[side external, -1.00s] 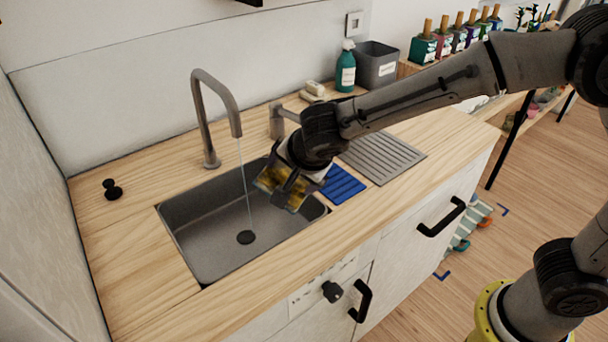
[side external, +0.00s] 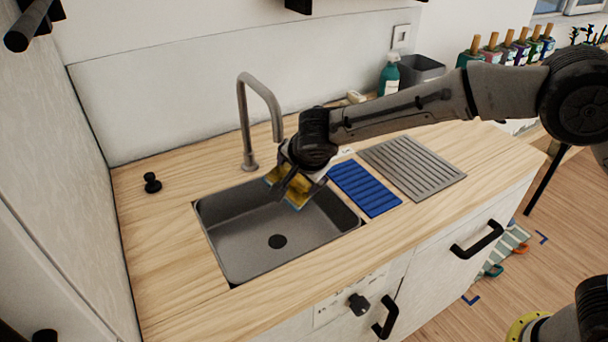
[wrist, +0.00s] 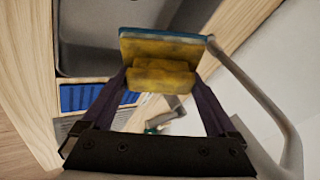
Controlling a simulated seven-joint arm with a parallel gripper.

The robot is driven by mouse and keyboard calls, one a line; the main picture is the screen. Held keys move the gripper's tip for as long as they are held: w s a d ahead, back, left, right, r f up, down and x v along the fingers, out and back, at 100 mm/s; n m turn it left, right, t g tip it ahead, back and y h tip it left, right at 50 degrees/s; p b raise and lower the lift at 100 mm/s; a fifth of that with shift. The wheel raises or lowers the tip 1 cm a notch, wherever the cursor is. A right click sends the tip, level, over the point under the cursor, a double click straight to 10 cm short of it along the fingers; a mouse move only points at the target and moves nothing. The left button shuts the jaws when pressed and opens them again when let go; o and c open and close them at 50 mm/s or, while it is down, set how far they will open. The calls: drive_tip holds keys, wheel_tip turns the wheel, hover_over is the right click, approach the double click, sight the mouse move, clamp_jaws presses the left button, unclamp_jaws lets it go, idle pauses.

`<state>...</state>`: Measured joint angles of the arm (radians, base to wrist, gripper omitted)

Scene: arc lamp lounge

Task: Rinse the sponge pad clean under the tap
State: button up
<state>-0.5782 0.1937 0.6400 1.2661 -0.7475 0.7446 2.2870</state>
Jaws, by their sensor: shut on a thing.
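My gripper (side external: 290,188) is shut on the sponge pad (side external: 297,200), holding it above the far right part of the sink (side external: 235,245). In the wrist view the pad (wrist: 160,62) sits between both fingers, yellow with brownish mottling and a blue backing layer. The grey tap (side external: 262,92) arches over the sink; its spout end is just above and left of my gripper. The tap also shows in the wrist view (wrist: 255,90). No water stream is visible now; my gripper hides part of the space below the spout. The sink basin looks empty.
A blue ribbed mat (side external: 364,188) and a grey ribbed drainer (side external: 412,168) lie right of the sink. A black knob (side external: 152,182) stands on the left counter. A green bottle (side external: 390,75) and grey bin (side external: 420,70) stand at the back. The front counter is clear.

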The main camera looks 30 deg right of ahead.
drive_tip(key=shift+w+d, duration=0.1)
idle(0.6)
drive_tip(key=shift+w+d, duration=0.2)
drive_tip(key=shift+d, duration=0.25)
drive_tip(key=shift+s, duration=0.1)
drive_tip(key=s+d, duration=0.3)
drive_tip(key=s, duration=0.4)
idle(0.5)
drive_tip(key=shift+s, duration=0.1)
idle(1.1)
drive_tip(key=s+d+r, duration=0.2)
drive_tip(key=s+r, duration=0.2)
drive_tip(key=shift+s, duration=0.3)
idle(0.3)
drive_tip(key=shift+d, duration=0.1)
idle(0.3)
